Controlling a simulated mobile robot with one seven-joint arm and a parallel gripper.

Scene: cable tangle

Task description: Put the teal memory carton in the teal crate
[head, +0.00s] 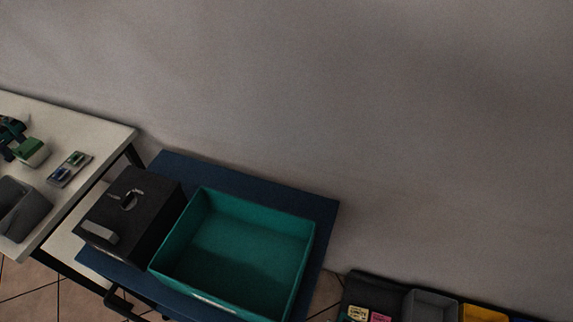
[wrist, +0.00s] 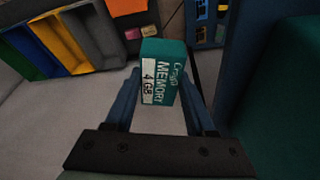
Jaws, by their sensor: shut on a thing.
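The teal memory carton (wrist: 163,72) shows in the wrist view, marked "MEMORY 4 GB" on a white and teal face. My gripper (wrist: 162,98) is shut on it, with one blue finger on each side. The teal crate (head: 303,262) stands in the lower middle of the head view on a dark blue surface. Its open top faces up and its inside looks empty. My gripper and the held carton do not clearly show in the head view. A large dark teal surface (wrist: 285,105) fills the right of the wrist view; I cannot tell whether it is the crate.
A black box (head: 135,205) stands close to the left of the crate. A pale table (head: 95,125) with small parts and a grey bin (head: 20,210) is at the left. Grey (head: 430,305) and yellow (head: 485,313) bins are at the lower right. A plain wall is behind.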

